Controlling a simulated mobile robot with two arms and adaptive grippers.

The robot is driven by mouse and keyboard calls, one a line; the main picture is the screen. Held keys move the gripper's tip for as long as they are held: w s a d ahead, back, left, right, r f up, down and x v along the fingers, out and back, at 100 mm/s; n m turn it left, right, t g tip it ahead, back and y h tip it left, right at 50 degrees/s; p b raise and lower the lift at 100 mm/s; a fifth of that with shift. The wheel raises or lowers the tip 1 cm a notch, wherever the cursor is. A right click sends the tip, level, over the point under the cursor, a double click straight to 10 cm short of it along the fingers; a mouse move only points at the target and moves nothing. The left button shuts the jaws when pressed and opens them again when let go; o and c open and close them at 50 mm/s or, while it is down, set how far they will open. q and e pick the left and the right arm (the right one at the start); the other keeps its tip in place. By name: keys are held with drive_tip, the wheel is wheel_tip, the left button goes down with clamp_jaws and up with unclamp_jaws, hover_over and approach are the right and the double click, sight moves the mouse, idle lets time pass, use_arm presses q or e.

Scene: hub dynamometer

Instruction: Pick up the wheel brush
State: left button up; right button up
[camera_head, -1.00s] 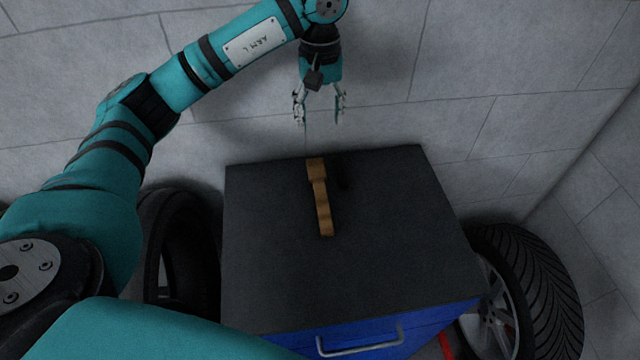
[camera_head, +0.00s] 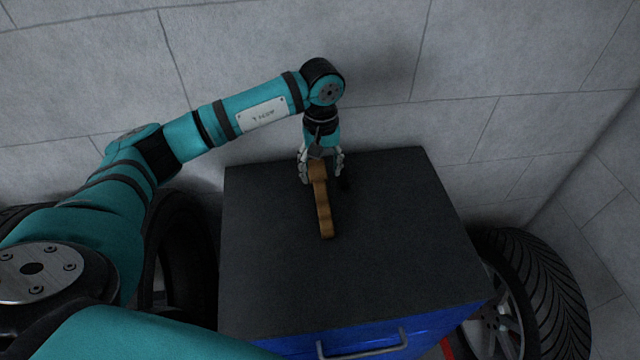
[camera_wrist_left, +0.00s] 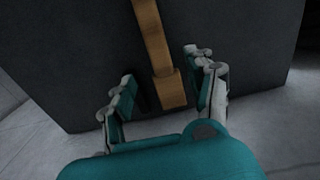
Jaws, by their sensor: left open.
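The wheel brush (camera_head: 323,205) is a narrow wooden-brown piece with a wider block at its far end. It lies on the dark top of the blue cabinet. My left gripper (camera_head: 321,178) is open at the brush's far end, with one finger on each side of it in the head view. In the left wrist view, the brush (camera_wrist_left: 154,45) runs up from between the open fingers of my left gripper (camera_wrist_left: 158,92), and its wider end is between them. I cannot tell whether a finger touches it. My right gripper is not in view.
The cabinet top (camera_head: 400,240) is otherwise clear. A drawer handle (camera_head: 362,350) is on its blue front. A tyre on a wheel (camera_head: 545,295) stands at the right and another dark tyre (camera_head: 190,255) at the left. A grey tiled wall (camera_head: 510,60) is behind.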

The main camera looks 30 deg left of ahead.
sight(321, 189)
use_arm(q)
wheel_tip(321, 189, down, 2)
drive_tip(key=shift+f+p, duration=0.2)
drive_tip(key=shift+p, duration=0.1)
drive_tip(key=shift+s+f+p, duration=0.1)
drive_tip(key=shift+f+p, duration=0.2)
drive_tip(key=shift+p, duration=0.05)
wheel_tip(321, 189, down, 4)
drive_tip(key=shift+d+r+p, duration=0.1)
drive_tip(key=shift+r+p, duration=0.1)
drive_tip(key=shift+p, duration=0.8)
drive_tip(key=shift+f, duration=0.5)
clamp_jaws()
